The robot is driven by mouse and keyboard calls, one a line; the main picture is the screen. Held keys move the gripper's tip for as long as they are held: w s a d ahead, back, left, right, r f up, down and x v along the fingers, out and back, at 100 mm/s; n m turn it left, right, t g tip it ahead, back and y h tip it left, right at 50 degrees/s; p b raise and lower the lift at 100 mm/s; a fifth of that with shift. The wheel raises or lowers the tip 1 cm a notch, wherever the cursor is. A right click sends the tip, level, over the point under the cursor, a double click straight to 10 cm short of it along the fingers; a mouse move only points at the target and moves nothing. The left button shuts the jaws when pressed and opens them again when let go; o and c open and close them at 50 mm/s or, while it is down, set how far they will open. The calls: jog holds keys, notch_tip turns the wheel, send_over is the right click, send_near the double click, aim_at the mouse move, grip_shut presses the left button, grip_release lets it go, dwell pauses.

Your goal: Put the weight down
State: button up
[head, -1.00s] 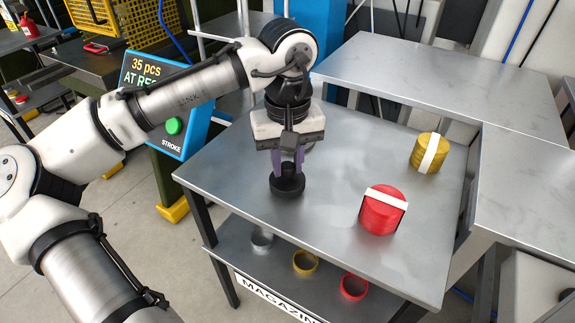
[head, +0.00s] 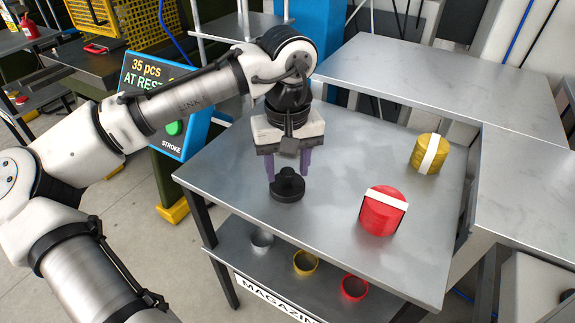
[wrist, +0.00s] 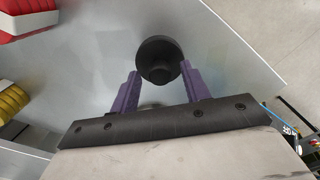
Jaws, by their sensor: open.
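The weight (head: 287,188) is a black disc with a raised knob on top. It stands upright on the grey metal table (head: 330,215), near the table's left edge. My gripper (head: 288,172) is above it with its purple fingers apart, one on each side of the knob. In the wrist view the weight (wrist: 159,58) lies just beyond and between the open fingertips (wrist: 162,70), with a gap to each finger. Nothing is held.
A red bundle of discs (head: 382,212) with a white band stands to the right on the table. A yellow banded bundle (head: 429,153) stands farther back. Silver, yellow and red cups (head: 305,262) sit on the lower shelf. A display box (head: 165,105) stands left, behind my arm.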

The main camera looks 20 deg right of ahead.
aim_at(288, 171)
notch_tip(288, 171, up, 12)
jog(key=p, duration=0.1)
dwell(0.4)
